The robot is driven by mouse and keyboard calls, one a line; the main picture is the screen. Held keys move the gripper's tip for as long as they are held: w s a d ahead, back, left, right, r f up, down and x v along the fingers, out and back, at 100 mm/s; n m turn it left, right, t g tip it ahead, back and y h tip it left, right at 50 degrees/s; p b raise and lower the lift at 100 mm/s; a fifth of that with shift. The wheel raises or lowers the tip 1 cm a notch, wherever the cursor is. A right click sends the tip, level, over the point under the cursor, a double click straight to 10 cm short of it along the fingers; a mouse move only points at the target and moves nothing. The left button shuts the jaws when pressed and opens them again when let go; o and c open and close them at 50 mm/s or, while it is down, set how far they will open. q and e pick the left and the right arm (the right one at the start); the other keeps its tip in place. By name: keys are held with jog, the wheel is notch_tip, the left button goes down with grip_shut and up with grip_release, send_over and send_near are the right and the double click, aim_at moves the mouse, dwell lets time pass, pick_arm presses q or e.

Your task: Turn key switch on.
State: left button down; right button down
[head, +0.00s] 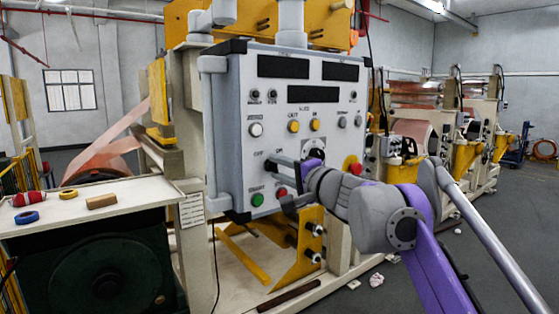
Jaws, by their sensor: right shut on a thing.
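The grey control panel (230,115) faces me left of the middle of the head view. OFF and ON labels show on its lower half, where the key switch sits. My right gripper (274,161) reaches in from the right and is at the panel just below these labels. It is shut on the key switch, which its fingers mostly hide, so I cannot tell which way the key is turned. My left gripper is not in view.
A green button (257,199) is below the gripper. A red emergency knob (355,168) on a yellow plate is to the right, close above my arm. A cream bench (120,196) with tape rolls stands at the left. Yellow brackets (305,245) are under the panel.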

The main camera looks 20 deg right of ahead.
jog(key=m+p, duration=0.2)
jog(key=m, duration=0.1)
jog(key=shift+r+m, duration=0.2)
jog(key=shift+m, duration=0.1)
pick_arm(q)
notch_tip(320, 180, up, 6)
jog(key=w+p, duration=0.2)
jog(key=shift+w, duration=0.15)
pick_arm(e)
jog(key=shift+f+m, duration=0.15)
jog(key=shift+m, duration=1.85)
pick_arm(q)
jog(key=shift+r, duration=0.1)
pick_arm(e)
jog(key=c, duration=0.5)
grip_release()
jog(key=shift+f, duration=0.1)
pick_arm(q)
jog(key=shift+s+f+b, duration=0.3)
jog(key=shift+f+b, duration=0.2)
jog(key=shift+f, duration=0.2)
pick_arm(e)
jog(key=v, duration=1)
jog(key=shift+s+d, duration=0.15)
jog(key=shift+s, duration=0.25)
